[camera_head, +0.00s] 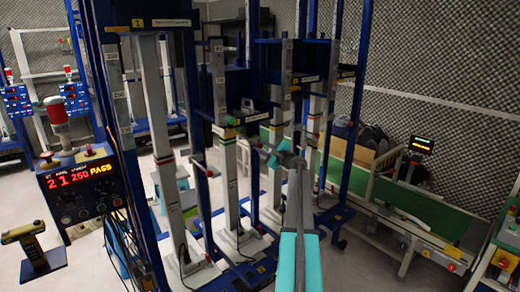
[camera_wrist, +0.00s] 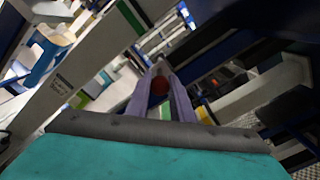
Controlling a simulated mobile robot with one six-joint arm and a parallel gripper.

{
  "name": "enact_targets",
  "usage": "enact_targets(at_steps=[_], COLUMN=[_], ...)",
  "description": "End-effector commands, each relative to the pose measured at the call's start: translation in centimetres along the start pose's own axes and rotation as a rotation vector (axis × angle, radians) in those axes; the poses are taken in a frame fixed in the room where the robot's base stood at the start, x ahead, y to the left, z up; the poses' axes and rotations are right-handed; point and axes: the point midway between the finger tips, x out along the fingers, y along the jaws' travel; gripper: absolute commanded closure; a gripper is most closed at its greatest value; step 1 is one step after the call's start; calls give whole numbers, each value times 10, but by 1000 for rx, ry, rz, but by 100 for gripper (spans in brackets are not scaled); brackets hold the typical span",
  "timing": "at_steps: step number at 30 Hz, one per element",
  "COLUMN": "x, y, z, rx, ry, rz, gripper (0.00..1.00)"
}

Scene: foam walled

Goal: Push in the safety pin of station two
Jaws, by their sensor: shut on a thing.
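My gripper (camera_head: 265,149) reaches in from the lower right in the head view, its fingers pointing left toward the blue and grey test frame. In the wrist view my gripper (camera_wrist: 160,97) has its two pale purple fingers closed around a round red knob (camera_wrist: 159,84), which looks like the head of the safety pin. The pin's shaft and its hole are hidden behind the knob and fingers. In the head view the held knob is too small to make out clearly. The station upright (camera_head: 224,140) stands just left of the fingers.
Blue posts and grey columns stand close around my gripper. A control box (camera_head: 85,188) with a red display reading "250 PASS" is at the left. A green conveyor (camera_head: 405,212) runs along the right. A yellow-and-black handheld tool (camera_head: 33,246) stands at lower left.

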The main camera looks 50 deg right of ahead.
Motion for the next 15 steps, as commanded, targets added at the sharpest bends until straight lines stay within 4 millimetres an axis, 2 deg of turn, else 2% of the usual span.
enact_targets(at_steps=[1, 4, 15], x=[4, 4, 0], y=[-2, -2, -1], z=[4, 3, 1], rx=[1, 1, 1], ry=[-5, -4, -2], rz=[-3, -3, -2], gripper=[78, 61, 60])
